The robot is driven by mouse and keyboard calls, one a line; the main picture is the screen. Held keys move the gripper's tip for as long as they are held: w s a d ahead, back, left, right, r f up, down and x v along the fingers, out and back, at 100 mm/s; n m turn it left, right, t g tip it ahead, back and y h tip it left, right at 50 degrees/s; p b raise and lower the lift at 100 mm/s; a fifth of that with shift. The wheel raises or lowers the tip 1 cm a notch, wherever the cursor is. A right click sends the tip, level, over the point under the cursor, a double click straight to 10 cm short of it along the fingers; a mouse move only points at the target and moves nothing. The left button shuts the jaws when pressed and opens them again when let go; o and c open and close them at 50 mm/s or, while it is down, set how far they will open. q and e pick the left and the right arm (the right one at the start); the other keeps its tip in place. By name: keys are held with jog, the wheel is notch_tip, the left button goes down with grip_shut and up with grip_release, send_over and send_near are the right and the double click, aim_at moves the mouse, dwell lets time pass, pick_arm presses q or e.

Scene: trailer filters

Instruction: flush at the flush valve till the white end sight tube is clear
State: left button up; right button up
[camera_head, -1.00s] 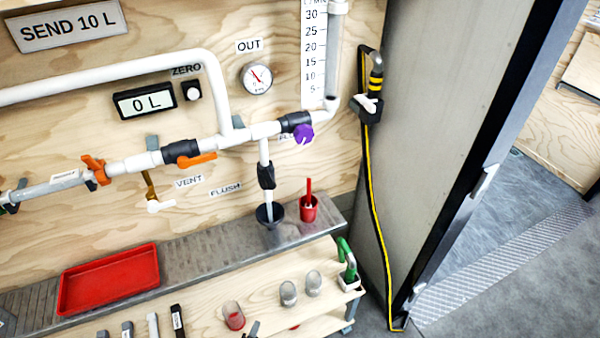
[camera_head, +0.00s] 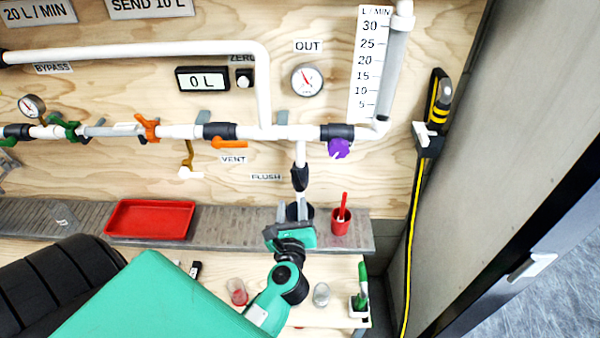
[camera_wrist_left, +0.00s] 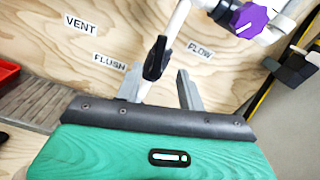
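The black flush valve (camera_head: 300,178) sits on the short white pipe that drops from the main line, beside the FLUSH label (camera_head: 266,177). It also shows in the left wrist view (camera_wrist_left: 156,60), its dark handle lying roughly along the pipe. My left gripper (camera_head: 295,210) is just below the valve, in front of the pipe's lower end and a dark drain cup. Its two grey fingers stand apart in the wrist view (camera_wrist_left: 159,90), with nothing held. A greyish tube section (camera_head: 98,131) lies in the main line; I cannot tell whether it is the white end sight tube. My right gripper is out of view.
A purple knob (camera_head: 339,148) is right of the flush pipe, and an orange vent handle (camera_head: 229,144) left. The grey shelf holds a red tray (camera_head: 149,220) and a red cup (camera_head: 341,221). The counter reads 0 L (camera_head: 203,80).

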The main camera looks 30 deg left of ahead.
aim_at(294, 176)
pick_arm(q)
jog(key=p+x, duration=0.3)
jog(key=x, duration=0.7)
jog(key=shift+w+a+r, duration=0.1)
jog(key=shift+w, duration=0.25)
jog(key=shift+w+a, duration=0.3)
jog(key=shift+w, duration=0.2)
grip_shut()
